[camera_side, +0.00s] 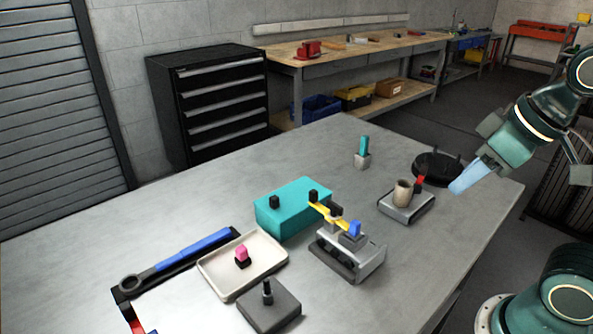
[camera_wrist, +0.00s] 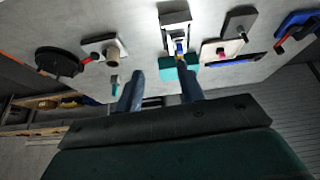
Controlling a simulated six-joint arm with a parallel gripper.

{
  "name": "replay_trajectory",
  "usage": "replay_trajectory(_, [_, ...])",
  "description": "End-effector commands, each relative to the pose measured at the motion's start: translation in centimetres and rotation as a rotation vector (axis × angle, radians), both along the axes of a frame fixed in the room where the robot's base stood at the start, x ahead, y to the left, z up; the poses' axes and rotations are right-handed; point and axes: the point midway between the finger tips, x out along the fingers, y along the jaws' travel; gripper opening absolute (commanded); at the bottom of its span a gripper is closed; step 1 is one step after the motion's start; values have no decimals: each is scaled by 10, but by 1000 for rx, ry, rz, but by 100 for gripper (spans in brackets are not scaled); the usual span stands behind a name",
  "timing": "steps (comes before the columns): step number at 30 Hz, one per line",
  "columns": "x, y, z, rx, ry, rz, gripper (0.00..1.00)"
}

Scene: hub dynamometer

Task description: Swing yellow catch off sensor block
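The yellow catch (camera_side: 322,210) is a short bar running from the top of the teal block (camera_side: 280,221) to the grey fixture (camera_side: 367,263), which carries a blue-topped piece (camera_side: 355,230). I cannot tell for certain which part is the sensor block. Dark knobs stand at the catch. In the wrist view the catch (camera_wrist: 179,49) shows small, at the near end of the light fixture (camera_wrist: 175,17), above the teal block (camera_wrist: 166,69). My gripper (camera_side: 455,190) hangs at the right, well away from the catch. Its two blue fingers (camera_wrist: 160,84) are apart, with nothing between them.
A grey stand with a tan cup (camera_side: 403,193), a round black dish (camera_side: 437,166) and a teal-topped peg (camera_side: 363,147) lie right and back.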

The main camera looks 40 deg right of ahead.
Motion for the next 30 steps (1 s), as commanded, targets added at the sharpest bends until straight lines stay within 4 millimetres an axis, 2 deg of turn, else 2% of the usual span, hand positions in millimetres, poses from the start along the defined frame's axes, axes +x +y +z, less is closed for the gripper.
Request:
replay_trajectory(8, [39, 4, 20, -84, 70, 192, 38])
replay_trajectory(16, [93, 10, 35, -180, 155, 455, 38])
replay_trajectory(23, [141, 16, 36, -245, 222, 685, 38])
replay_trajectory(30, [192, 25, 26, -297, 286, 932, 38])
